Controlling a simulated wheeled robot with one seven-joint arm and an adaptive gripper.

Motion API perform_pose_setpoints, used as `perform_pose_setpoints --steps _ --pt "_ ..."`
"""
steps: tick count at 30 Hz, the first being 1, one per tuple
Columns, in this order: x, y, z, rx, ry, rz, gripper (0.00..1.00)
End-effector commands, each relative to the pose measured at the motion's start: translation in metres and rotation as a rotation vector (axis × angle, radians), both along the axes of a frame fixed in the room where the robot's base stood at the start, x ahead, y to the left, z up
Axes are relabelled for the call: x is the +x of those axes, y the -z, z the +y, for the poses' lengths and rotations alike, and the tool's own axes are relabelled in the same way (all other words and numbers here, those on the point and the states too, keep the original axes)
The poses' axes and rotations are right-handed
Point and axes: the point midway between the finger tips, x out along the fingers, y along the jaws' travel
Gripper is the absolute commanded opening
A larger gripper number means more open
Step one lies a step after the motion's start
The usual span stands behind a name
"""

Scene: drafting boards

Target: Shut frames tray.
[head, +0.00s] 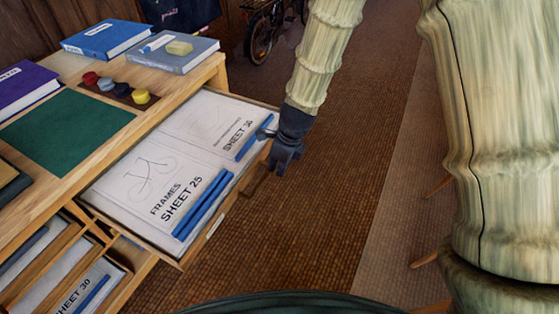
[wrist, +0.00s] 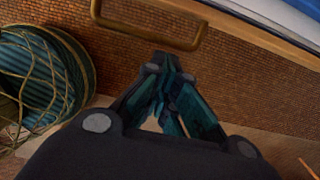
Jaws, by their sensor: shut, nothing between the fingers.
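The frames tray (head: 213,240) is a wooden drawer pulled well out of the drafting cabinet. It holds large sheets marked "FRAMES SHEET 25" (head: 150,182) and "SHEET 30", with blue strips lying on them. A brass handle (head: 258,182) is on its front; the handle also shows in the wrist view (wrist: 150,42). My gripper (head: 280,162) is at the tray's front, near its far end and close to the handle. In the wrist view its fingers (wrist: 166,72) are together and empty, just below the handle in the picture, with no clear contact.
The cabinet top (head: 170,90) carries a blue book (head: 105,40), a grey book (head: 172,57), a purple book (head: 22,88), a green mat (head: 68,130) and small coloured pots (head: 106,84). Lower slots (head: 85,285) hold more sheets. A bicycle (head: 266,28) stands behind. The floor before the tray is clear.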

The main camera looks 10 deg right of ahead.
Motion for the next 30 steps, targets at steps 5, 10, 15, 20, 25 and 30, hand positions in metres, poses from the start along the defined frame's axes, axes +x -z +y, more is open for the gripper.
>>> perform_pose_setpoints --steps 5,10,15,20,25,30 --pt "0.004 0.029 0.006 0.001 0.000 0.002 0.00" --pt "0.015 0.031 0.020 -0.001 -0.002 -0.004 0.00" --pt "0.024 0.031 0.032 -0.001 -0.001 -0.002 0.00" --pt "0.027 0.031 0.038 -0.001 0.000 -0.001 0.00" --pt "0.028 0.031 0.039 -0.001 0.000 -0.001 0.00" --pt "0.028 0.031 0.039 -0.001 0.000 -0.001 0.00"
